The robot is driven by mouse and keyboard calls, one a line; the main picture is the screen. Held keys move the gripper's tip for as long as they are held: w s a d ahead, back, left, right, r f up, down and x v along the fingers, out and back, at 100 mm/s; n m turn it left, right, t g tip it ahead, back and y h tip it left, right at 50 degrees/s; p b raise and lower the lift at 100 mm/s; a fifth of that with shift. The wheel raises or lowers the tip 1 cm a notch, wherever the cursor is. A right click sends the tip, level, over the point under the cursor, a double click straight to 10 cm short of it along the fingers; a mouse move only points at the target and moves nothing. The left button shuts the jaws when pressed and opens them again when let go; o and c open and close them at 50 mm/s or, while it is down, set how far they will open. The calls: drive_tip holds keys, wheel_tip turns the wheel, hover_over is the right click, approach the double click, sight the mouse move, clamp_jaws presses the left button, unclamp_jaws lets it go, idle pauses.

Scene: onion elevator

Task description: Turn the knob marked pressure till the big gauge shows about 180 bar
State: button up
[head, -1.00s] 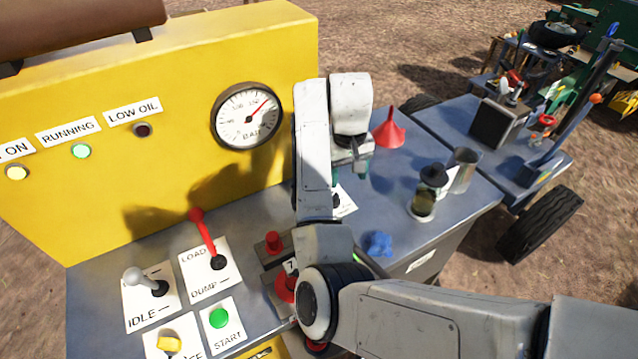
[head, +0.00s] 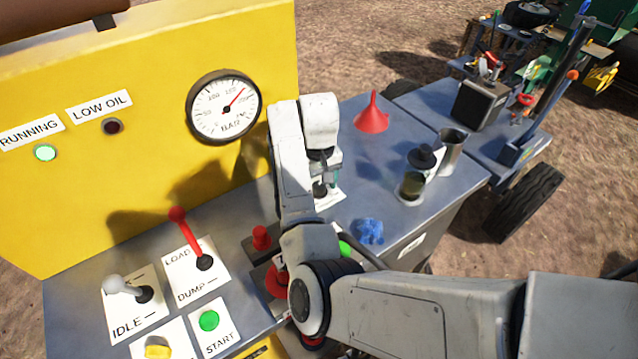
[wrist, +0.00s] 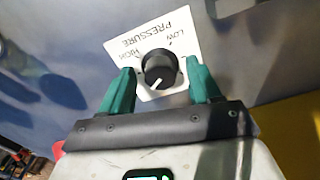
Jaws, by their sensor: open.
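The black pressure knob (wrist: 159,70), with a white pointer line, sits on a white plate (wrist: 182,38) marked PRESSURE, LOW and HIGH. In the wrist view its line points down and slightly left. My gripper (wrist: 160,68) is open, with one green finger on each side of the knob; I cannot tell whether either touches it. In the head view my gripper (head: 328,178) is over the plate, and my arm hides part of it. The big round BAR gauge (head: 223,105) is on the yellow panel. Its red needle points up and right; the figures are too small to read surely.
A red lever (head: 190,238), a grey lever (head: 126,288) and a green START button (head: 209,320) are left of my arm.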

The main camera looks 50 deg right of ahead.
drive_tip(key=shift+f, duration=0.3)
drive_tip(key=c, duration=1)
drive_tip(key=shift+r+m+p, duration=0.15)
drive_tip(key=shift+m+p, duration=0.2)
drive_tip(key=shift+m, duration=0.05)
drive_tip(key=shift+c, duration=0.2)
drive_tip(key=shift+m, duration=0.4)
drive_tip(key=o, duration=1)
drive_tip(key=shift+o, duration=0.2)
